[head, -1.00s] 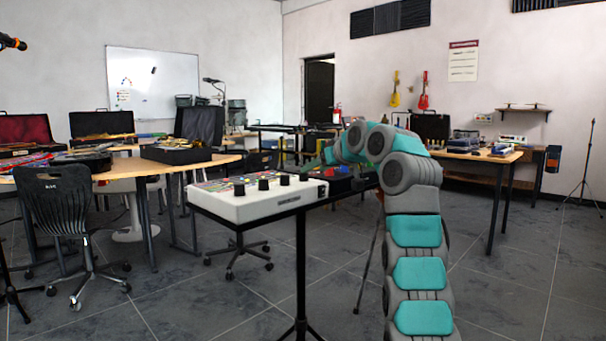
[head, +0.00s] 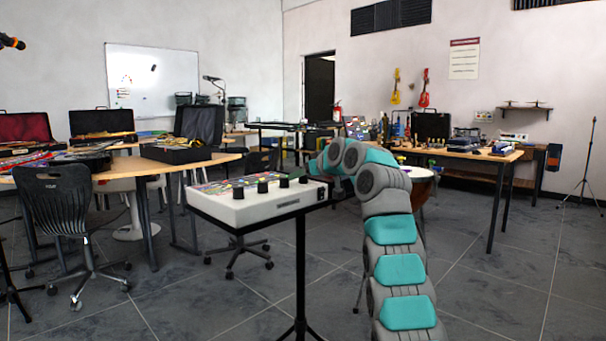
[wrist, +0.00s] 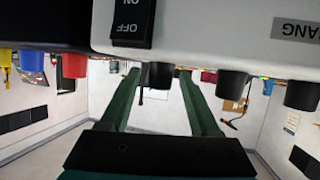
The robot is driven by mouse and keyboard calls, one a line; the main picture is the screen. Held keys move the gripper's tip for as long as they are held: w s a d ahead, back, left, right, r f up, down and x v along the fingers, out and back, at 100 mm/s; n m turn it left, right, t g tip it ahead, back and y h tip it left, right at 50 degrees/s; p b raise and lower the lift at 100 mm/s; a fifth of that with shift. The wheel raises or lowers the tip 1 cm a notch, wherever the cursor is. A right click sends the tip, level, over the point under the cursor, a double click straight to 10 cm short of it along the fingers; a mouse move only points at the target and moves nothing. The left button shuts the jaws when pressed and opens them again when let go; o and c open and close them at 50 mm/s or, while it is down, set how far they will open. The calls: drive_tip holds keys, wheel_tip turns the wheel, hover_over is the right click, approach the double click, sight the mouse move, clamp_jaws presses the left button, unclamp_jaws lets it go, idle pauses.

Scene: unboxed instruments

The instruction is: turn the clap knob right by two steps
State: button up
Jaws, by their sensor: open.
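A white control box (head: 230,212) with a colourful top and a row of black knobs stands on a black stand in the head view. One black knob (wrist: 158,75) shows between the two green fingers of my gripper (wrist: 156,85) in the upside-down wrist view. The fingers are open, one on each side of this knob, with gaps visible. Two other black knobs (wrist: 228,84) and (wrist: 302,95) are to the right. No label naming the clap knob is readable, so I cannot tell which it is. In the head view my gripper (head: 313,167) is at the box's right end.
An on/off switch (wrist: 133,22) is on the box's side. A dark box with blue (wrist: 31,61) and red (wrist: 74,66) knobs adjoins at the left in the wrist view. Tables and a chair (head: 58,210) stand left.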

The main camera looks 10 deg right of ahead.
drive_tip(key=shift+w+f, duration=0.1)
clamp_jaws()
idle(0.5)
